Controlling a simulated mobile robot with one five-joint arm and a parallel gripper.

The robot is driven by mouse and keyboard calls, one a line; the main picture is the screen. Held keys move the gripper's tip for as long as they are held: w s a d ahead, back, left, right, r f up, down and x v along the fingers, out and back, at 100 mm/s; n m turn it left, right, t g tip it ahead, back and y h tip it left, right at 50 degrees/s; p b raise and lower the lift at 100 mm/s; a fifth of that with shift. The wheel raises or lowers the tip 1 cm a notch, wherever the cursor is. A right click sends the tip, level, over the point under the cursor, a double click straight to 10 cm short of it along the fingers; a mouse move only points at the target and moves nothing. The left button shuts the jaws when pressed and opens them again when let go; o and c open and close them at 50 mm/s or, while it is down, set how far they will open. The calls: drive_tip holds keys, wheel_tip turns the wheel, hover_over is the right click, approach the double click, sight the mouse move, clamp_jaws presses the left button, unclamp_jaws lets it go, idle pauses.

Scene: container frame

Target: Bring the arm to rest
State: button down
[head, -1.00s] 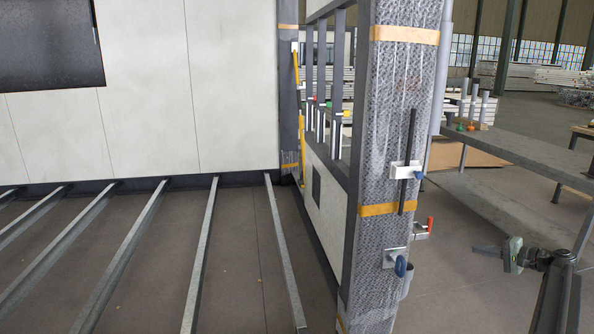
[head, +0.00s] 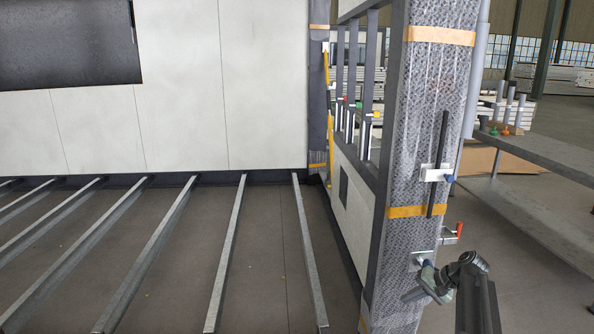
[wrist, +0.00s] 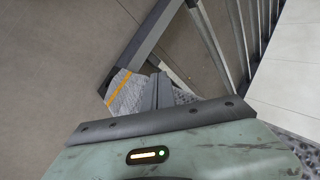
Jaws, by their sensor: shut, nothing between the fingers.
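My gripper (head: 412,295) is at the lower right of the head view, on the end of my dark arm. It points left and a little down, and covers part of the lower bracket on the wrapped post (head: 432,120). I cannot tell whether it touches the post. In the wrist view the two grey fingers of my gripper (wrist: 157,92) lie together with nothing between them. The wrapped post with its orange tape (wrist: 120,82) shows beyond them.
The post carries a dark rod (head: 438,150) and a red-handled fitting (head: 459,230). Metal floor beams (head: 228,250) run across the left. A grey bench (head: 540,160) stands at the right. Open floor (head: 540,290) lies right of my arm.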

drive_tip(key=s+a+f+n+g+h, duration=0.2)
drive_tip(key=s+a+f+n+h, duration=0.1)
drive_tip(key=s+a, duration=0.65)
drive_tip(key=s+a+f+n+g+h, duration=0.2)
drive_tip(key=s+a+n+h, duration=0.15)
drive_tip(key=s+a, duration=0.65)
wheel_tip(320, 180, up, 24)
drive_tip(key=w+p, duration=0.2)
drive_tip(key=p, duration=2.2)
drive_tip(key=shift+a+f, duration=0.15)
drive_tip(key=shift+a, duration=0.1)
drive_tip(key=shift+f+m, duration=0.1)
drive_tip(key=shift+m, duration=0.15)
